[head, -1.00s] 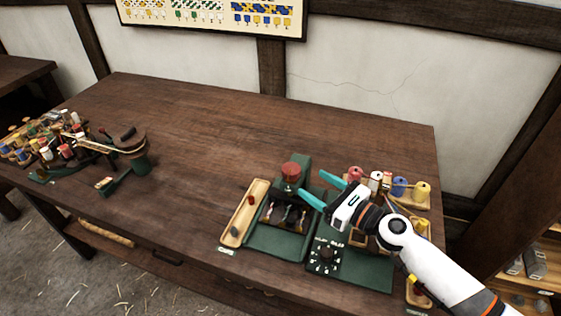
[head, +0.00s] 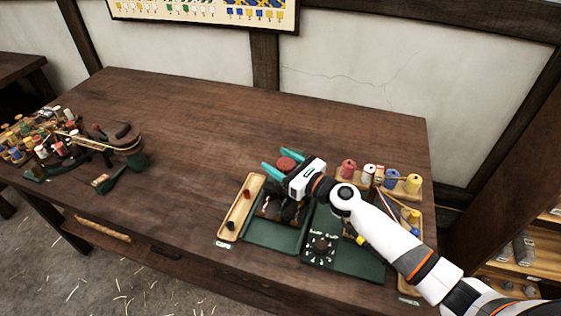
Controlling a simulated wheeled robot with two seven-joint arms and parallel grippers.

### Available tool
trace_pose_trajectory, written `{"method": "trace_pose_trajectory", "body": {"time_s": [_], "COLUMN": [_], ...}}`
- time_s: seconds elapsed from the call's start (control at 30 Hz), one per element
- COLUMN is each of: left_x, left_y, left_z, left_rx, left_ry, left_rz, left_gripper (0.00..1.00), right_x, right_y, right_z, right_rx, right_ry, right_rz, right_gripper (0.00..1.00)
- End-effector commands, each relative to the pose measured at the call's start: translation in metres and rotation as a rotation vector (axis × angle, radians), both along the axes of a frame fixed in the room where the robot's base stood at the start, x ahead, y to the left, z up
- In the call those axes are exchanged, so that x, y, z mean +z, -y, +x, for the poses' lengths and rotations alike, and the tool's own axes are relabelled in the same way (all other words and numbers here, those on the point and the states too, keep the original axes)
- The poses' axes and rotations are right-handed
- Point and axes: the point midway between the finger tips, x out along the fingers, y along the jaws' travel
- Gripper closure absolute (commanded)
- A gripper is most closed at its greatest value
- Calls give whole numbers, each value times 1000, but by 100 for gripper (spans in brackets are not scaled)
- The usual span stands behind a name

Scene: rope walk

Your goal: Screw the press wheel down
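The press wheel (head: 286,163) is a red disc at the top of the dark green press (head: 270,236) on the right half of the bench. My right gripper (head: 276,163) is open, its two teal fingers on either side of the wheel, one beyond it and one on the near left. Whether the fingers touch the wheel cannot be told. The gripper's white body hides part of the press and what lies under the wheel. My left gripper is not in view.
A wooden tray (head: 230,230) lies left of the press, and a dark dial panel (head: 347,262) lies to its right. Thread spools (head: 348,168) stand in a rack behind my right arm. More spools and tools crowd the bench's left end. The bench middle (head: 200,130) is clear.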

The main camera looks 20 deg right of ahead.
Motion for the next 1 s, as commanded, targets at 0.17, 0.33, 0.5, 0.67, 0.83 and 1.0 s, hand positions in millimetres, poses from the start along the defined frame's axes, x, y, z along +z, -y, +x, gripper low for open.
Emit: {"method": "trace_pose_trajectory", "body": {"time_s": [0.17,0.33,0.5,0.67,0.83,1.0], "left_x": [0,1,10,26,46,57], "left_y": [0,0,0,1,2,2], "left_z": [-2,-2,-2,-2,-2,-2], "left_rx": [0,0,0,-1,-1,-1], "left_ry": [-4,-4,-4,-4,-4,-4], "left_rz": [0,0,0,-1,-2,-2], "left_gripper": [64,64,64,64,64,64], "right_x": [0,0,2,4,5,2], "right_y": [0,0,1,1,3,5], "right_z": [0,0,0,0,1,1], "right_rx": [0,-4,-39,-118,-251,-403], "right_ry": [0,0,-2,-4,-6,-8], "right_rz": [0,0,1,2,5,9], "right_gripper": [71,78,78,78,78,78]}}
